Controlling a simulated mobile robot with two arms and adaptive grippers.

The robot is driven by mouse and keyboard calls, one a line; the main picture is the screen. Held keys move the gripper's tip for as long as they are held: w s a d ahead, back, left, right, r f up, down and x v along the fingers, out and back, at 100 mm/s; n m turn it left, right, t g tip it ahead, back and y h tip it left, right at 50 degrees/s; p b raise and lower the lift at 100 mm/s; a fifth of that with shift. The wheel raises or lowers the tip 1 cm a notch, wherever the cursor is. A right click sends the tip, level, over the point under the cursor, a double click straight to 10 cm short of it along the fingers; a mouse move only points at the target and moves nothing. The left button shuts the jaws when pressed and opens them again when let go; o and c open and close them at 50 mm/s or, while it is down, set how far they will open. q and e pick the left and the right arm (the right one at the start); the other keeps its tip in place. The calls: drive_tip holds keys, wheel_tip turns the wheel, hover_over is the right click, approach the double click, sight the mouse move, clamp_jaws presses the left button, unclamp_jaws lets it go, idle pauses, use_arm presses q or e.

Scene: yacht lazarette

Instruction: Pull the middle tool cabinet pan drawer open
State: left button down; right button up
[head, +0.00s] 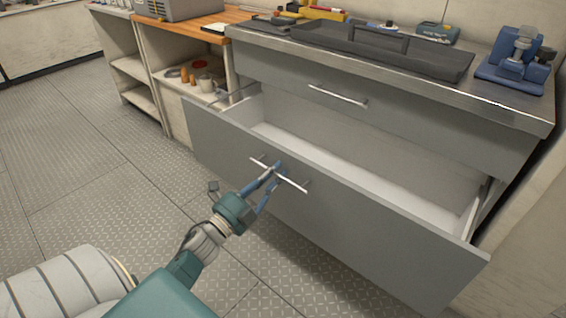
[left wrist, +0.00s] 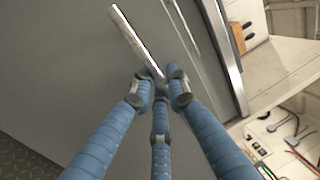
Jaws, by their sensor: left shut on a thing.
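The middle pan drawer (head: 330,208) of the grey tool cabinet is pulled well out in the head view, and its pale inside is bare. Its bar handle (head: 294,183) runs across the drawer front. My left gripper (head: 277,172) is shut on this handle near its middle. In the left wrist view the blue fingers (left wrist: 162,88) close around the handle bar (left wrist: 132,38), which sticks out up and to the left. The upper drawer (head: 380,105), with its own handle (head: 338,95), is shut. My right gripper is not in view.
The steel worktop (head: 487,97) carries a dark tray (head: 375,48) and a blue vise (head: 515,60). Open shelving (head: 150,92) stands left of the cabinet. A pale wall stands close at the right. The tread-plate floor (head: 75,150) is clear at the left.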

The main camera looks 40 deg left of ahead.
use_arm(q)
drive_tip(key=r+p+v, duration=0.1)
drive_tip(key=v, duration=0.5)
drive_tip(key=shift+s, duration=0.45)
drive_tip(key=shift+r, duration=0.1)
drive_tip(key=c, duration=1.7)
unclamp_jaws()
drive_tip(key=v, duration=1.2)
drive_tip(key=shift+a, duration=0.1)
